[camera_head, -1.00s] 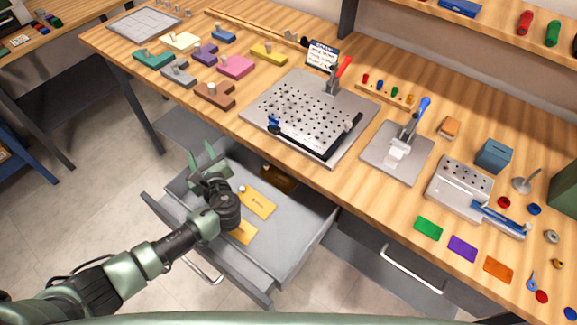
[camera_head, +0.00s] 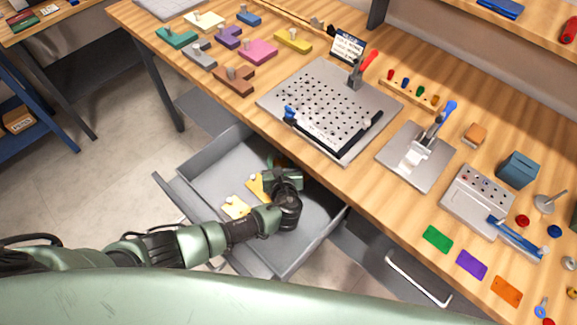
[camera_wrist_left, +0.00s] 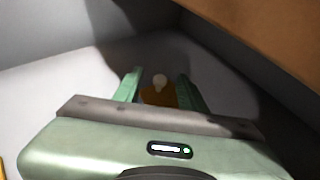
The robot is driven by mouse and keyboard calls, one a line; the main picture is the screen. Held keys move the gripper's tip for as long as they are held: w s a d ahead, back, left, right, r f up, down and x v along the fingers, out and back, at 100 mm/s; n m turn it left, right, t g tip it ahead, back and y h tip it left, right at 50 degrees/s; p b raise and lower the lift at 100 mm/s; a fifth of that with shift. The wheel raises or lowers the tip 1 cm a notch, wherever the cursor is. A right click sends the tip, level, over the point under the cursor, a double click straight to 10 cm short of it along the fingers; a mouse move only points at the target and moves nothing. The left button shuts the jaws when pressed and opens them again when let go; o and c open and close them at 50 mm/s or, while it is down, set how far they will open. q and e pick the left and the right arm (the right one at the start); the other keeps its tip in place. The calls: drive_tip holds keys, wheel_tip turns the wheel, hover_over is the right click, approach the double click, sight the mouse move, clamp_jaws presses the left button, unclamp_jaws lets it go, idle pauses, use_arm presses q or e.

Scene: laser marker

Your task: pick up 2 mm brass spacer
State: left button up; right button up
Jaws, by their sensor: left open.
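My left gripper (camera_head: 283,172) is down inside the open drawer, near its back. In the left wrist view its two green fingers (camera_wrist_left: 159,77) are apart. A dark brass-coloured plate (camera_wrist_left: 157,97) with a pale round knob (camera_wrist_left: 159,80) shows between the fingers; I cannot tell if they touch it. Two brighter yellow plates with pale knobs lie in the drawer left of the gripper: one (camera_head: 256,187) beside it and one (camera_head: 236,208) nearer the front. No thickness mark is readable, so I cannot tell which is the 2 mm spacer. My right gripper is not in view.
The grey drawer (camera_head: 207,175) stands open below the wooden bench (camera_head: 330,190), whose edge overhangs its back. The drawer walls lie close around my left gripper. Above, the bench holds a perforated plate (camera_head: 325,105), a toggle clamp and coloured blocks. The drawer's left floor is clear.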

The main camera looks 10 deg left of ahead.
use_arm(q)
drive_tip(key=shift+w, duration=0.15)
clamp_jaws()
